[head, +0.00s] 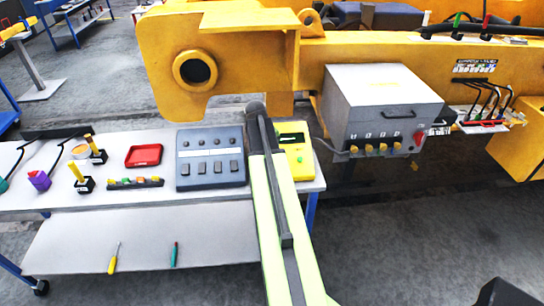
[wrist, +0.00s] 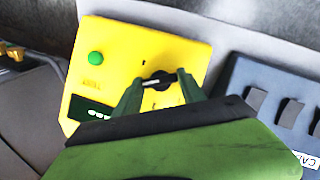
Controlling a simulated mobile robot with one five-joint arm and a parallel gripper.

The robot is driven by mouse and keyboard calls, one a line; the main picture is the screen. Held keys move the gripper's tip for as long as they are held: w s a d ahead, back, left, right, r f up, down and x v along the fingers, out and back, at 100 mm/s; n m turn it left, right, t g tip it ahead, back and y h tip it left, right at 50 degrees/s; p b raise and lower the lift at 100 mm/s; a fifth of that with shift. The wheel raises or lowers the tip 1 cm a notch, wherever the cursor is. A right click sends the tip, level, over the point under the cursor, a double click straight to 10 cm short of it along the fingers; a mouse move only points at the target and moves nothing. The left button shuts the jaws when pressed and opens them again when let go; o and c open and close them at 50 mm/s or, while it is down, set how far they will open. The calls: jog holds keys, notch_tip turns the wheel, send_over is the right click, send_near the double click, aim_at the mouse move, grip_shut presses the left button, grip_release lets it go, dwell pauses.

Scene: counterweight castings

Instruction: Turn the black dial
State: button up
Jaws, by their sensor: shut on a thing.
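The black dial (wrist: 156,76) is on the face of a yellow box (wrist: 130,47) in the wrist view. A light line shows across the dial. My gripper (wrist: 160,82) has its two green fingers on either side of the dial and is shut on it. The box also has a green button (wrist: 96,58) and a dark display (wrist: 90,109), partly covered by my gripper. In the head view the yellow box (head: 303,165) lies at the right end of the table, and my arm hides the dial and the fingers.
A grey panel with buttons (head: 211,170) lies left of the box. A red tray (head: 144,155) and small tools lie farther left on the white table (head: 120,200). A large yellow casting (head: 222,60) and a grey box with a handle (head: 382,100) stand behind.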

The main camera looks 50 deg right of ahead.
jog(key=shift+s, duration=0.1)
dwell(0.4)
jog(key=o, duration=1.4)
jog(key=shift+s+a+r, duration=0.1)
jog(key=shift+c, duration=0.2)
jog(key=p+v, duration=1.7)
jog(key=shift+r, duration=0.2)
jog(key=shift+a, duration=0.1)
